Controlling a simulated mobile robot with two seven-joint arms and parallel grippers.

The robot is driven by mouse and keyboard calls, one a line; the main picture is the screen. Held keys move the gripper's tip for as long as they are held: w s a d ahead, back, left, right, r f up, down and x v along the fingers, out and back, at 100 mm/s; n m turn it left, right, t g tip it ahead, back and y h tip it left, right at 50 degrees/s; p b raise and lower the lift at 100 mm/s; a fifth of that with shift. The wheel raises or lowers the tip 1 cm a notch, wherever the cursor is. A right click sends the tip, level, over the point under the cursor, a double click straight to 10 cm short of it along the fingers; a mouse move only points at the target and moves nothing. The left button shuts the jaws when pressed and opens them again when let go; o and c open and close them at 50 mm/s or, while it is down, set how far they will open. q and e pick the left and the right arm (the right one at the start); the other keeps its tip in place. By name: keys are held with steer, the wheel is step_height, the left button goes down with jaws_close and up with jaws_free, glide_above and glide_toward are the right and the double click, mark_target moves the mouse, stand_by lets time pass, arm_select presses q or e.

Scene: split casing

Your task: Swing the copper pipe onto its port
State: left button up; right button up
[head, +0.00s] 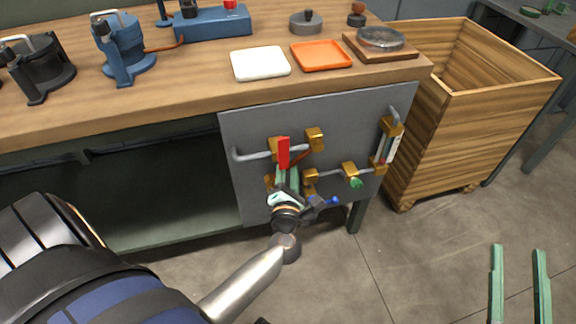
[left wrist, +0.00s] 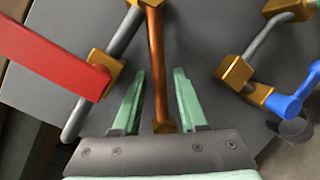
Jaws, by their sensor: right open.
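The copper pipe (left wrist: 156,65) runs down the middle of the left wrist view, and its lower end lies between the fingers of my left gripper (left wrist: 158,100). The fingers are apart, with a gap on each side of the pipe. In the head view my left gripper (head: 288,180) is at the grey panel (head: 240,125), below the red handle (head: 283,152), and hides part of the fittings. A short stretch of copper shows beside it. Brass fittings (left wrist: 235,70) stand right of the pipe; I cannot tell which is its port. My right gripper (head: 519,285) is open and empty at lower right.
A red lever (left wrist: 50,55) is close left of my left fingers, and a blue handle (left wrist: 295,95) is to the right. A green knob (head: 356,183) sits lower on the panel. A wooden crate (head: 480,125) stands right of the bench. Floor around my right gripper is clear.

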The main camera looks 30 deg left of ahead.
arm_select(q)
jaws_close()
stand_by(1.2)
